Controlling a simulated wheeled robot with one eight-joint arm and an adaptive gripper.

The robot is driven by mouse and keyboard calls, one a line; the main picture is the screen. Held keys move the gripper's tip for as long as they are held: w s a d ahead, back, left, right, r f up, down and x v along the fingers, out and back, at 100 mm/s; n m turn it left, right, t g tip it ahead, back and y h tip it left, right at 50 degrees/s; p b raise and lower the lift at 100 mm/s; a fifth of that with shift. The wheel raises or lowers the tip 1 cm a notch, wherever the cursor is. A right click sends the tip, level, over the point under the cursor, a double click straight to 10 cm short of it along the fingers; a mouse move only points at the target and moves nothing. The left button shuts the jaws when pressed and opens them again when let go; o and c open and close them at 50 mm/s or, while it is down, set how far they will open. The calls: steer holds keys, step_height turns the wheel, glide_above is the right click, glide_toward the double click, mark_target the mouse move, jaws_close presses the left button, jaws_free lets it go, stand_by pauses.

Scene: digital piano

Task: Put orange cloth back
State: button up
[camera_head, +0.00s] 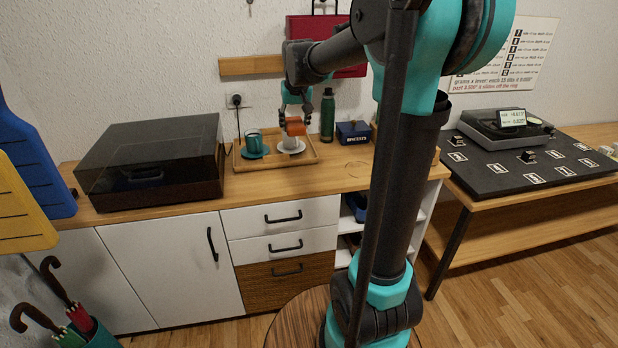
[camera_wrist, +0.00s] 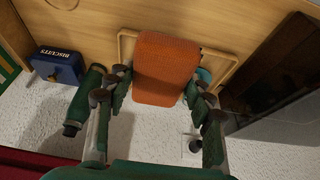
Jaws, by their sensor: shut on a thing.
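The orange cloth (camera_wrist: 166,68) is a flat, rounded block shape between the two fingers of my gripper (camera_wrist: 160,90) in the wrist view. My gripper is shut on it. In the head view the orange cloth (camera_head: 295,128) is at the fingertips, just above a white cup (camera_head: 291,143) on the wooden tray (camera_head: 245,165). I cannot tell whether the cloth touches the cup. The cloth hides the cup and most of the tray in the wrist view.
A teal cup (camera_head: 254,143) stands on the tray left of the white cup. A green bottle (camera_head: 327,115) and a blue biscuit tin (camera_head: 353,132) stand to the right. A dark-lidded box (camera_head: 155,160) is at the left. The counter front (camera_head: 330,180) is clear.

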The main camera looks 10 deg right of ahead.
mark_target(296, 177)
step_height(296, 177, down, 19)
steer(key=shift+f, duration=0.1)
stand_by(0.4)
steer(key=shift+f, duration=0.1)
steer(key=o, duration=1.3)
steer(key=v, duration=1.2)
steer(key=s+d+f, duration=0.1)
steer(key=s+f, duration=0.2)
steer(key=s, duration=0.5)
steer(key=s+d+f, duration=0.1)
steer(key=s+f, duration=0.3)
steer(key=s, duration=0.5)
steer(key=s+d+f, duration=0.2)
steer(key=s+f, duration=0.2)
steer(key=s, duration=0.4)
steer(key=shift+s+f, duration=0.15)
steer(key=shift+f, duration=0.05)
